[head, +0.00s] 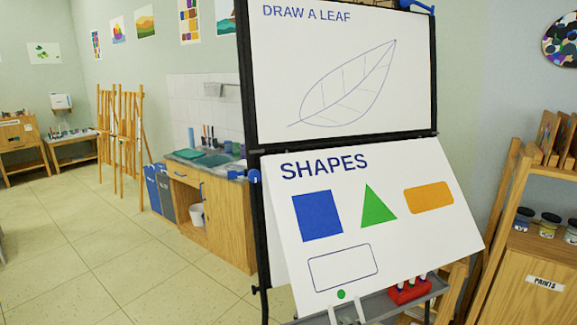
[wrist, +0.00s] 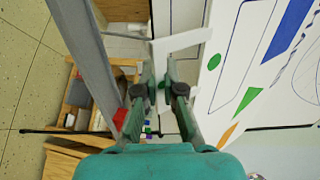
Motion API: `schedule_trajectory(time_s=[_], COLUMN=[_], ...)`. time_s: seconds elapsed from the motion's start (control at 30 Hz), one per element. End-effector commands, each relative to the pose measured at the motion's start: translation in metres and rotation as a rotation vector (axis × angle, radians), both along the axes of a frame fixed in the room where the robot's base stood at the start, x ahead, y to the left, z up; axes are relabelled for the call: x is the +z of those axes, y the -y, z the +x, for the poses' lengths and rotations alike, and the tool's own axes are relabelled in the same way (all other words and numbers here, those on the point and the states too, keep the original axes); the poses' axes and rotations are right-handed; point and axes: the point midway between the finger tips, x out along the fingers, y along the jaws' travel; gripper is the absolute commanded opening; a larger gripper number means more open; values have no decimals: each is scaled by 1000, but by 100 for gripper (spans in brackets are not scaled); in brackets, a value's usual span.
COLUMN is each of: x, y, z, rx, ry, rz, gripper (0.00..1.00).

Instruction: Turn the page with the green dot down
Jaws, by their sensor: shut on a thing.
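The page headed SHAPES (head: 408,226) hangs below the dark bar of the chart stand. It shows a blue square, a green triangle, an orange bar and an outlined box. Its lower part stands out from the white surface behind it (head: 282,240). The green dot (head: 341,294) is at its bottom edge; it also shows in the wrist view (wrist: 214,62). A white tab (head: 346,309) sticks out below the dot. In the wrist view my gripper (wrist: 160,90) is shut on the white tab (wrist: 192,39). Gripper fingers are not clear in the head view.
A page headed DRAW A LEAF (head: 345,75) is above the bar. A grey tray (head: 372,310) with a red item (head: 410,291) runs below the pages. A wooden shelf (head: 535,265) with paint jars stands close at right. The floor at left (head: 110,250) is clear.

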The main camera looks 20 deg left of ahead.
Motion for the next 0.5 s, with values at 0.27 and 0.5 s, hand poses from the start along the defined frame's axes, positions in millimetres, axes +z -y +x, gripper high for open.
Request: schedule_trajectory(time_s=[0.27, 0.5], x=[-14, -26], y=[-10, -19], z=[13, 24], rx=[1, 1], ry=[-1, 1], rz=[1, 2], gripper=[0, 0])
